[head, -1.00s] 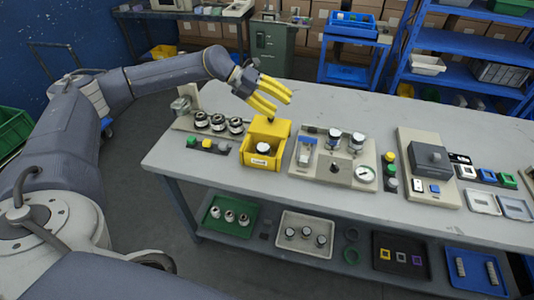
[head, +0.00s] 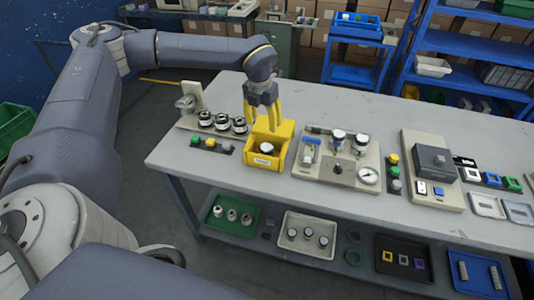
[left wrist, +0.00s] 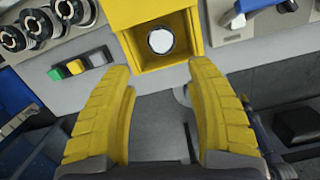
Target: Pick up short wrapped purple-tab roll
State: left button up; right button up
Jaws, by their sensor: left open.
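A short roll with a white top and dark rim (head: 266,148) stands in the yellow bin (head: 265,166) near the left end of the table. In the left wrist view, the roll (left wrist: 161,40) shows inside the bin (left wrist: 165,65) at the top. No purple tab can be made out on it. My left gripper (head: 261,126) points down over the back of the bin, its yellow fingers apart and empty. In the left wrist view, the open fingers (left wrist: 160,80) lie below the roll in the picture, not around it. My right gripper is not in view.
Several dark-rimmed rolls (head: 222,122) stand left of the bin, behind coloured buttons (head: 210,143). A fixture with a gauge (head: 337,160) stands close on the right. The lower shelf holds trays, including a black tray (head: 388,266) with a purple square piece (head: 403,261).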

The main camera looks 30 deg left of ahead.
aim_at(267, 148)
pick_arm(q)
jog(key=f, duration=0.5)
jog(key=w+f, duration=0.1)
jog(key=f, duration=0.3)
jog(key=w+f, duration=0.1)
jog(key=f, duration=0.4)
jog(key=shift+f, duration=0.3)
jog(key=shift+o, duration=0.2)
jog(key=shift+s, duration=0.1)
jog(key=c, duration=1.1)
